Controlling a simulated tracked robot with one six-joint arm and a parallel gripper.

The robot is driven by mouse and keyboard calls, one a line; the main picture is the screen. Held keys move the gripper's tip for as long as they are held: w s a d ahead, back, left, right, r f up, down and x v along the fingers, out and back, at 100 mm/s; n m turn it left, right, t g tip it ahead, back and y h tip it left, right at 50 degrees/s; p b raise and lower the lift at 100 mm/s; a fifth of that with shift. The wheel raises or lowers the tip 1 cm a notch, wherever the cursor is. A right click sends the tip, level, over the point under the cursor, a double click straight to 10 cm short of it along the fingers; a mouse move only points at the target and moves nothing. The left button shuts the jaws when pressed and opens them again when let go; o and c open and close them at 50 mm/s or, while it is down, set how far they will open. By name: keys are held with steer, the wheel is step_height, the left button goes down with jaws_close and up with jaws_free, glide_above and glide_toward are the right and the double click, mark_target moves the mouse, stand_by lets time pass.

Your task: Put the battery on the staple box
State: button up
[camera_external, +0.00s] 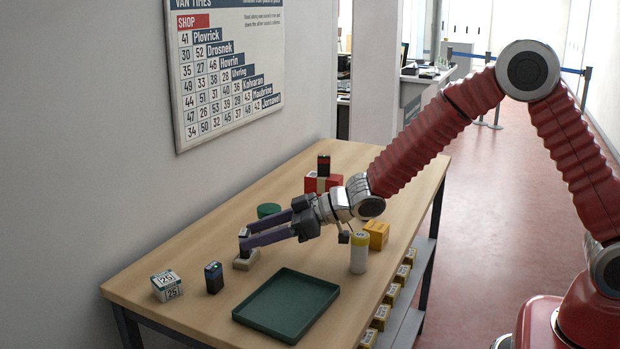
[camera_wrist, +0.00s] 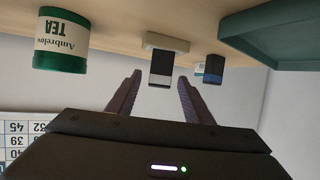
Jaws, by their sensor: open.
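A small dark block with a pale end, perhaps a battery (camera_wrist: 161,69), stands on a beige pad (camera_external: 246,263). My gripper (camera_external: 243,242) is open, its fingers reaching toward this block from either side. In the wrist view the block shows between the fingertips (camera_wrist: 158,95), with gaps to both. Another dark upright block (camera_external: 213,278), also battery-like, stands apart to the left; it shows at the right in the wrist view (camera_wrist: 212,70). A white and green box marked 25 (camera_external: 167,286), likely the staple box, sits at the table's left end. Its top looks bare.
A green tray (camera_external: 287,304) lies in front, with a white cylinder with yellow top (camera_external: 359,254) and yellow box (camera_external: 376,234) to its right. A green tea tin (camera_external: 268,210) is behind my gripper. A red box (camera_external: 322,183) carries a black and red block (camera_external: 323,165).

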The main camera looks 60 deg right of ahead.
step_height(320, 180, up, 7)
stand_by(0.3)
stand_by(0.6)
steer(key=s+d+r+m+g+h, duration=0.1)
steer(key=s+d+r+h, duration=0.1)
steer(key=s+d+r, duration=0.3)
steer(key=s+d+r+m+h, duration=0.1)
steer(key=s+d+m+h, duration=0.15)
steer(key=s, duration=0.55)
steer(key=s+d+r+m+g+h, duration=0.1)
steer(key=s+d+r+h, duration=0.1)
steer(key=s+d+r, duration=0.3)
steer(key=s+a+f+g, duration=0.1)
steer(key=s+f+g, duration=0.1)
steer(key=s, duration=1.1)
steer(key=s+a+f+g+y, duration=0.1)
steer(key=s+f+g, duration=0.1)
steer(key=s, duration=1.2)
steer(key=shift+a+f+g, duration=0.3)
steer(key=shift+f+g, duration=0.1)
steer(key=shift+f, duration=0.15)
